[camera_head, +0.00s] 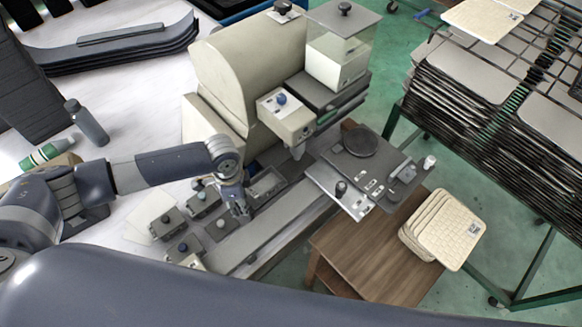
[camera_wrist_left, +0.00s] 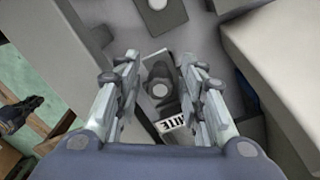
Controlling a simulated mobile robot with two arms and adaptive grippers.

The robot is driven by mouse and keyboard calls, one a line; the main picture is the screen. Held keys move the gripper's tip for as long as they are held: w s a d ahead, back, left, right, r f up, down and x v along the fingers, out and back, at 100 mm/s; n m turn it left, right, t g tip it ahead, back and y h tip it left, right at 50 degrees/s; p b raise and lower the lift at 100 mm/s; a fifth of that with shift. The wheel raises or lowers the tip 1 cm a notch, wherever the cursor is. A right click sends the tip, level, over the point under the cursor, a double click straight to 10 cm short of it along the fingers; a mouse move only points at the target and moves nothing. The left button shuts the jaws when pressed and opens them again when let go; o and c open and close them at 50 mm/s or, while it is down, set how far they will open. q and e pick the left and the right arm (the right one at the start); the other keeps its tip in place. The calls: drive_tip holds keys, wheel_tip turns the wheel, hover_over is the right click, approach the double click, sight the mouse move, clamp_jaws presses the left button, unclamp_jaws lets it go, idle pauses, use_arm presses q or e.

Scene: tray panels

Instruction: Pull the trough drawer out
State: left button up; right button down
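My left gripper (camera_head: 241,213) points down at the front of the cream machine (camera_head: 222,70), beside a small open grey metal trough (camera_head: 267,186). I take this trough for the trough drawer; its near end is partly hidden by my gripper. In the left wrist view my left gripper (camera_wrist_left: 160,100) is open, with its two fingers apart. A dark knob with a pale round top (camera_wrist_left: 159,89) shows between the fingers, with gaps on both sides. A white label with dark letters (camera_wrist_left: 176,122) lies just below it. I cannot tell which part carries the knob. My right gripper is out of view.
Small grey boxes with knobs (camera_head: 165,220) stand left of my gripper. A long grey rail (camera_head: 265,237) runs in front. A panel with a dark disc (camera_head: 358,142), a wooden table (camera_head: 375,255) with cream tiles (camera_head: 447,230) and a tray rack (camera_head: 470,110) are to the right.

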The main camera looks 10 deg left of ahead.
use_arm(q)
drive_tip(key=shift+r, duration=3.55)
